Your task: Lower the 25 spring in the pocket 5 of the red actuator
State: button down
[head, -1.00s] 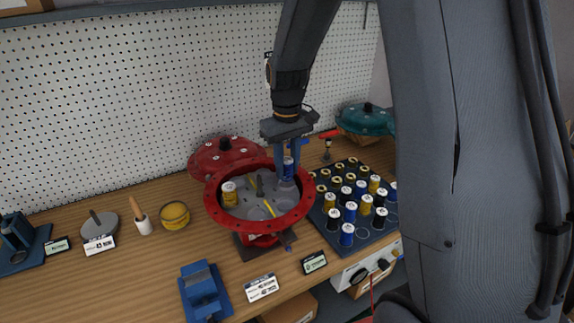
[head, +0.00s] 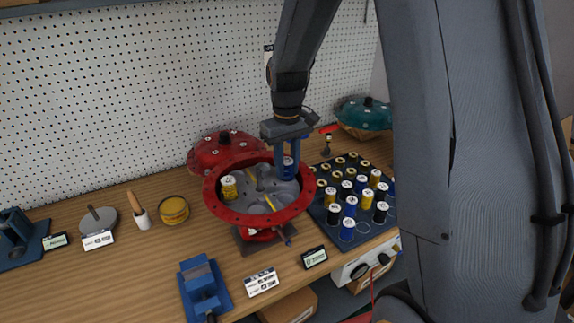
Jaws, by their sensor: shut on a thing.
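The red actuator (head: 219,212) is an open round housing with a flanged rim and a grey plate (head: 247,200) with pockets inside. A yellow spring (head: 228,188) stands at the left inside it. My gripper (head: 287,170) points down at the right inner side of the housing, shut on a blue spring (head: 287,173) with a pale top. The spring is upright; its lower end is at the plate, and I cannot tell whether it is seated in a pocket. Pocket numbers are too small to read.
A blue vise (head: 203,290) stands in front. The pegboard wall closes the back.

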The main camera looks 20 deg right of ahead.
jog(key=shift+f, duration=0.15)
jog(key=c, duration=1.3)
grip_release()
jog(key=shift+w+r, duration=0.1)
jog(key=shift+r, duration=0.1)
notch_tip(320, 180, up, 8)
jog(key=b, duration=0.2)
jog(key=shift+f+b, duration=0.25)
jog(key=shift+b, duration=0.05)
